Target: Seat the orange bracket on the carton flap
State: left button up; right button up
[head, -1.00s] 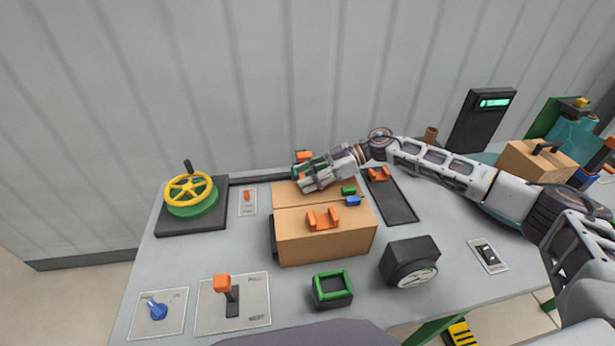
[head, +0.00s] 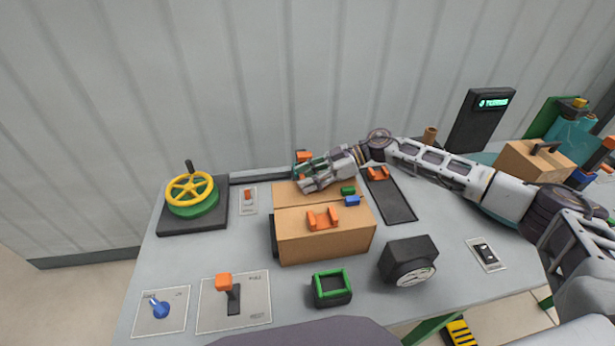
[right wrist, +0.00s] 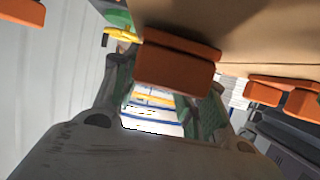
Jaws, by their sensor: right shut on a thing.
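The cardboard carton (head: 345,238) stands on the middle of the table. My right gripper (head: 309,178) is over its back edge, low and pointing left. In the right wrist view my right gripper (right wrist: 165,95) is shut on an orange bracket (right wrist: 176,65). The bracket lies against or very near the brown carton surface (right wrist: 255,35); I cannot tell whether it is seated. The gripper mostly hides this bracket in the head view. Another orange bracket (head: 323,218) sits on the carton's front top part. My left gripper is not in view.
Green (head: 348,191) and blue (head: 353,201) blocks lie on the carton top. An orange piece (head: 303,156) shows behind the gripper. Another orange bracket (head: 378,172) is on the dark strip (head: 395,203). A yellow handwheel (head: 191,189) stands left; a black gauge (head: 408,258) stands front right.

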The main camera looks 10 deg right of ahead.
jog(key=shift+f, duration=0.1)
dwell(0.6)
jog(key=o, duration=1.1)
jog(key=shift+d, duration=0.15)
jog(key=v, duration=1.1)
jog(key=shift+d, duration=0.35)
jog(key=shift+s, duration=0.1)
